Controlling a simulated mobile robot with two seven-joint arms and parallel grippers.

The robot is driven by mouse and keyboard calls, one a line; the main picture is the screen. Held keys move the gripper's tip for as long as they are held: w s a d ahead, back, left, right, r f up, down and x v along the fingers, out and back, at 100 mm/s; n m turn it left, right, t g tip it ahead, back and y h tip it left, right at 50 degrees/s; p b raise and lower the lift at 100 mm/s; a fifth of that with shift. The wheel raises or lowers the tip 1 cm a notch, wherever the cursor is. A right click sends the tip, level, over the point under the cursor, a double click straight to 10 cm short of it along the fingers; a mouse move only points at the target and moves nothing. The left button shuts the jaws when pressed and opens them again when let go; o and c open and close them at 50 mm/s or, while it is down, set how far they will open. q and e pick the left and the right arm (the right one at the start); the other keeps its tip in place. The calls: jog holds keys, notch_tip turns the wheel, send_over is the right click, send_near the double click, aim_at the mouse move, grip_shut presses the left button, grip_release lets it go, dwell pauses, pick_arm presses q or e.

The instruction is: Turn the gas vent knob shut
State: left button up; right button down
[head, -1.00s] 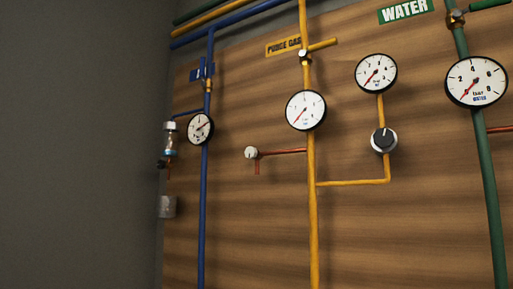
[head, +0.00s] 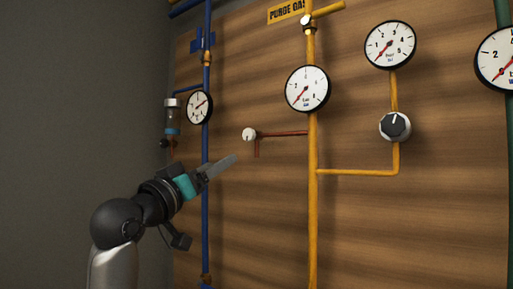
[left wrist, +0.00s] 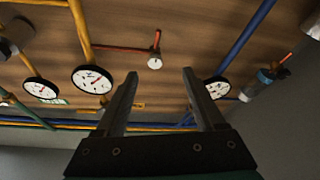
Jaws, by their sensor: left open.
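A small white knob (head: 249,134) sits at the left end of a thin red pipe (head: 285,133) that branches off the yellow purge gas pipe (head: 313,220). It looks like the gas vent knob, though it has no readable label. In the left wrist view the knob (left wrist: 155,62) shows between and just beyond the fingertips. My left gripper (head: 228,163) is open and empty, to the left of and a little below the knob, apart from it. Its two spread fingers (left wrist: 159,74) show in the left wrist view. My right gripper is not in view.
A black-and-white dial knob (head: 395,126) is on the yellow branch at right. Gauges hang on the yellow pipe (head: 307,89), above the dial knob (head: 390,45) and on the blue pipe (head: 199,107). The blue pipe (head: 205,235) stands left of the white knob. Bare wood panel lies below it.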

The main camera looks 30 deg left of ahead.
aim_at(247, 135)
pick_arm(q)
jog(key=p+x, duration=0.1)
jog(key=x, duration=0.3)
jog(key=r+p+x, duration=0.1)
jog(key=p+x, duration=0.1)
jog(key=x, duration=0.3)
jog(key=s+r+p+x, duration=0.1)
jog(key=x, duration=0.4)
jog(key=shift+w+d+r+p, duration=0.3)
jog(key=shift+d+r+p, duration=0.05)
jog(key=shift+c, duration=0.4)
grip_shut()
